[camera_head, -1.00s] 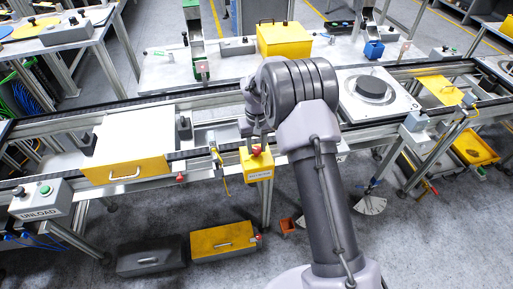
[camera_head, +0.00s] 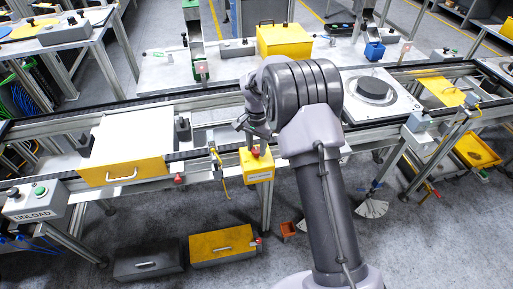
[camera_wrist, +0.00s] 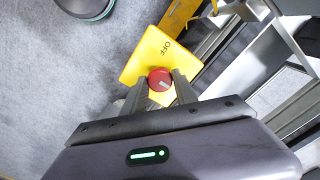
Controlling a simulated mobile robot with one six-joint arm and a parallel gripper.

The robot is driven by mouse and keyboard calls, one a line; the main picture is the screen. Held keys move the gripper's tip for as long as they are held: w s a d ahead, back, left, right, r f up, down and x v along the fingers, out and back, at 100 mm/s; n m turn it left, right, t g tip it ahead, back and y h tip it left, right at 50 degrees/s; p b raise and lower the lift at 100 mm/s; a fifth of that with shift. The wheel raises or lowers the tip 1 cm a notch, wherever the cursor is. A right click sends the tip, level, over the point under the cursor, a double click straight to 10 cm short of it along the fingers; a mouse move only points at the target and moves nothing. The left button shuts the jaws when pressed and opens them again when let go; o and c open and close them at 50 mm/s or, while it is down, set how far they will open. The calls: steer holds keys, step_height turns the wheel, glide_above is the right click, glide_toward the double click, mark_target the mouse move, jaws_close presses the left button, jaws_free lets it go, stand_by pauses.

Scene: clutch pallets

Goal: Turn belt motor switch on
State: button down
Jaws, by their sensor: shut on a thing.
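The belt motor switch is a yellow box (camera_head: 257,168) with a white label on its front, mounted at the near edge of the conveyor. A red round knob (camera_wrist: 160,80) with a pale pointer mark sits on top of it. In the head view my gripper (camera_head: 254,146) is directly above the box, partly hidden by my wrist.
A grey UNLOAD box (camera_head: 36,202) with buttons stands at the left. A yellow drawer unit (camera_head: 122,172) sits on the conveyor. A yellow case (camera_head: 222,244) and a dark case (camera_head: 148,259) lie on the floor below.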

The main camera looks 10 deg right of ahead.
mark_target(257, 150)
steer(key=shift+m, duration=0.4)
steer(key=c, duration=1)
jaws_free()
steer(key=shift+o, duration=0.2)
step_height(257, 150, up, 18)
steer(key=p, duration=0.4)
steer(key=shift+f, duration=0.25)
